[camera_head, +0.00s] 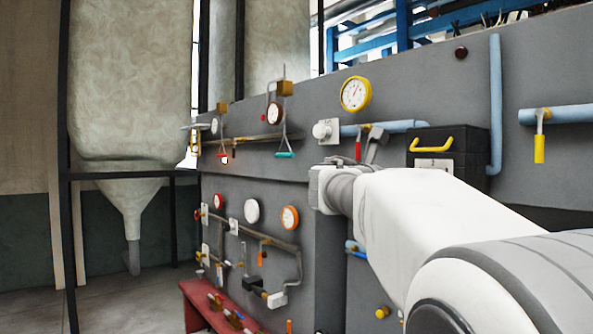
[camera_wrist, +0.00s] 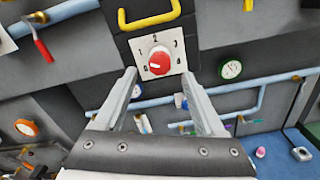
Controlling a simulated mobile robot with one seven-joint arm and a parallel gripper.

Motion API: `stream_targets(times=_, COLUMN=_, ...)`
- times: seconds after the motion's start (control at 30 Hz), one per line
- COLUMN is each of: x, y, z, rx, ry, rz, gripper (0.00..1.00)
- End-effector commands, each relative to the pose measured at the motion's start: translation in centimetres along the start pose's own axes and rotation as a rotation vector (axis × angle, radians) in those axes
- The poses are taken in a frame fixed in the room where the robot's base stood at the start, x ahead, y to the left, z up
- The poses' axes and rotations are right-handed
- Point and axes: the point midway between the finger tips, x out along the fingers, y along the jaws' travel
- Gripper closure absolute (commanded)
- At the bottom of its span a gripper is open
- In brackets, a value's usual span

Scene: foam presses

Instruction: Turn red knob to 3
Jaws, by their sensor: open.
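The red knob (camera_wrist: 159,61) sits on a white dial plate (camera_wrist: 177,36) with numbers around it, on the front of a black box (camera_wrist: 124,20). A pale mark on the knob seems to face lower left, away from the 3 at upper right; its exact setting is hard to read. My gripper (camera_wrist: 158,76) is open and empty, its fingers apart on either side of the lower dial in the wrist view. I see no contact with the knob. In the head view the box (camera_head: 470,150) and the plate's top edge (camera_head: 434,162) show; my arm hides the knob.
A yellow handle (camera_wrist: 151,19) sticks out just above the dial. Blue pipes (camera_wrist: 240,108), a green-rimmed gauge (camera_wrist: 231,69) and a red-handled valve (camera_wrist: 42,47) surround the box. A red bench (camera_head: 200,300) stands low at left in the head view.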

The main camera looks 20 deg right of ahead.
Motion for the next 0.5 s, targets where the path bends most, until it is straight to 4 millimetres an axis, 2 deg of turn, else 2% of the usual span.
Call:
stream_targets(times=0.03, x=1.2, y=0.0, z=0.4, rx=-0.003, ry=-0.003, rz=-0.005, gripper=0.28)
stream_targets(times=0.2, x=4.0, y=0.0, z=0.3, rx=-0.002, ry=-0.002, rz=-0.003, gripper=0.28)
stream_targets(times=0.3, x=5.1, y=0.0, z=0.2, rx=-0.001, ry=-0.002, rz=-0.003, gripper=0.28)
stream_targets(times=0.5, x=6.0, y=0.0, z=0.1, rx=0.001, ry=-0.001, rz=-0.001, gripper=0.28)
